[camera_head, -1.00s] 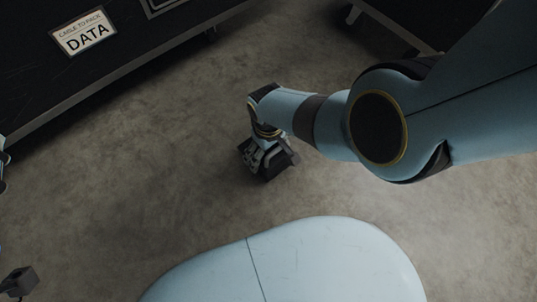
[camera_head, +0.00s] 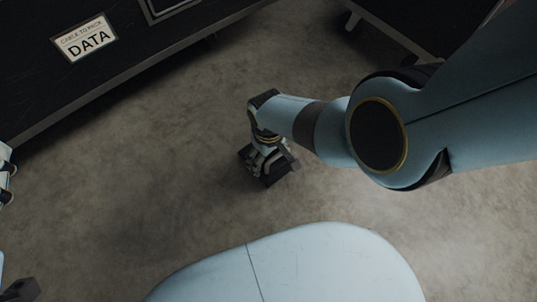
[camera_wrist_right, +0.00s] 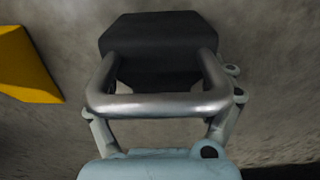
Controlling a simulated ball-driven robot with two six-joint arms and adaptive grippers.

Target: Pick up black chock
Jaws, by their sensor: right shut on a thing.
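The black chock (camera_head: 279,174) is a dark block low over or on the concrete floor, in the middle of the head view. My right gripper (camera_head: 264,157) is above it and shut on it. In the right wrist view the chock (camera_wrist_right: 160,32) shows beyond a bent metal bar, which spans between the gripper's finger links. The fingertips are mostly hidden there. I cannot tell whether the chock touches the floor. At the left edge of the head view only pale and dark parts show, probably of my left arm; its jaw state is unclear.
Another dark case (camera_head: 420,25) is at the upper right. A yellow object (camera_wrist_right: 25,65) lies left of the chock in the wrist view. Bare floor (camera_head: 140,170) is open left of the gripper.

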